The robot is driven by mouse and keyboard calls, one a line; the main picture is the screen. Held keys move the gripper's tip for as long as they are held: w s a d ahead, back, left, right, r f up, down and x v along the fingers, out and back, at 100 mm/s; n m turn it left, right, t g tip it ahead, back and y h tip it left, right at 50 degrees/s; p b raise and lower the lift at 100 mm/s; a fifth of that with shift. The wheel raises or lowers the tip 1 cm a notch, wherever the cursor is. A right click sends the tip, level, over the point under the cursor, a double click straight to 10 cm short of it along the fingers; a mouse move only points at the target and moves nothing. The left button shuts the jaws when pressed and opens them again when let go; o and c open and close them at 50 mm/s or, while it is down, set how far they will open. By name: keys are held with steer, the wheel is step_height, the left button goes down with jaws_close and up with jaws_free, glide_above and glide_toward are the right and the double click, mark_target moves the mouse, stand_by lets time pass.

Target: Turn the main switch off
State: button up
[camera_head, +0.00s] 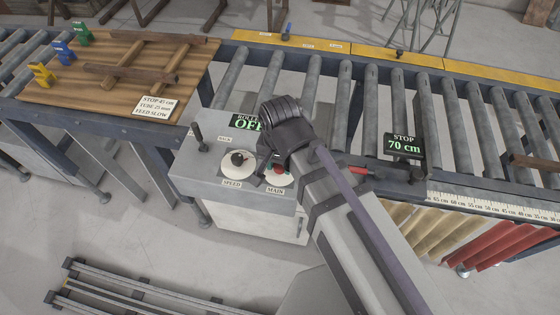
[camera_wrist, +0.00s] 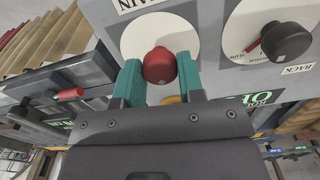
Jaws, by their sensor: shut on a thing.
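The main switch is a red knob on a white round dial, above the MAIN label on the grey control box. In the wrist view the red knob (camera_wrist: 159,66) sits between the two green fingers of my gripper (camera_wrist: 160,80), which is shut on it. In the head view the knob (camera_head: 280,170) is partly hidden by my gripper (camera_head: 272,165), and the MAIN label (camera_head: 275,190) shows below it. The display (camera_head: 246,122) behind reads OFF, partly covered by my wrist. The knob's pointer direction cannot be told.
A black speed knob (camera_head: 237,159) on its own white dial is to the left. A black lever (camera_head: 197,136) stands at the box's left edge. A stop display (camera_head: 404,145) reading 70 cm and a red-handled lever (camera_head: 358,170) are to the right by the roller conveyor.

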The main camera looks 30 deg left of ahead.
steer(key=m, duration=0.4)
steer(key=shift+m, duration=1.8)
steer(key=o, duration=0.9)
steer(key=shift+r, duration=0.1)
step_height(320, 180, up, 11)
steer(key=p, duration=1)
steer(key=shift+f+p, duration=0.2)
steer(key=shift+p, duration=0.2)
